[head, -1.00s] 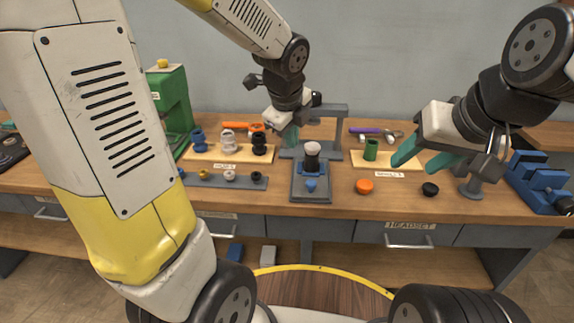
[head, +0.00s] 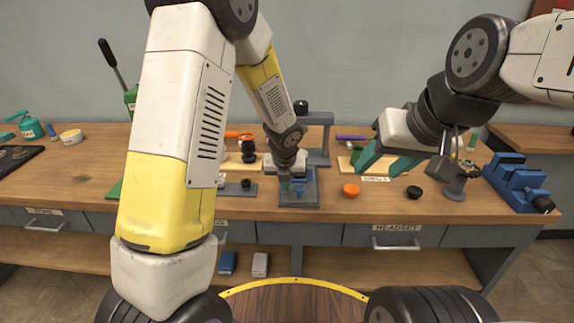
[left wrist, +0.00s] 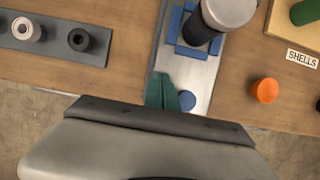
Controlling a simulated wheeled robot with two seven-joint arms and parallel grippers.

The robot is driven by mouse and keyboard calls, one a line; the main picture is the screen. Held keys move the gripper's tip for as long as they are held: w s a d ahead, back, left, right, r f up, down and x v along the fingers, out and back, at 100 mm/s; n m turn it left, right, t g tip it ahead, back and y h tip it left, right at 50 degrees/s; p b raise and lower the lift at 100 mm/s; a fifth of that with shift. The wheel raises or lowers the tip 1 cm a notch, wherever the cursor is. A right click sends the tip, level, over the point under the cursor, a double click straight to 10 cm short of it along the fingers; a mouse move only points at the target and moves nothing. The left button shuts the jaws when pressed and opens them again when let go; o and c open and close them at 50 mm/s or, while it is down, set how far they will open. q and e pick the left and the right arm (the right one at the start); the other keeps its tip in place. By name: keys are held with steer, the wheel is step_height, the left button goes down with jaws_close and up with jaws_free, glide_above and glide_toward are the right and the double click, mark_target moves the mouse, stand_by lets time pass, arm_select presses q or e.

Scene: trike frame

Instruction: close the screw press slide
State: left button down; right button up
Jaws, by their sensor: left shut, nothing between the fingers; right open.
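The grey screw press (head: 318,140) stands at the back of the bench, with its slide (head: 312,196) sticking out toward me. In the left wrist view the slide (left wrist: 200,75) carries a blue nest (left wrist: 189,48) holding a black part with a pale cap (left wrist: 228,12). A blue knob (left wrist: 187,100) sits at the slide's near end. My left gripper (head: 291,188) is shut and empty, low over the slide's front. Its teal fingertips (left wrist: 164,90) are beside the knob; contact cannot be told. My right gripper (head: 382,166) is open and empty above the bench, to the right.
An orange cap (head: 351,190) and a black cap (head: 414,192) lie right of the slide. A grey strip with small parts (left wrist: 60,38) lies to its left. The shells board (left wrist: 290,38) is at the right. A blue vise (head: 515,182) stands at the bench's right end.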

mark_target(299, 179)
arm_select(q)
steer(key=shift+w+f, duration=0.15)
steer(key=shift+w, duration=0.95)
steer(key=shift+w+f, duration=0.1)
steer(key=shift+w, duration=0.95)
steer(key=shift+w, duration=0.1)
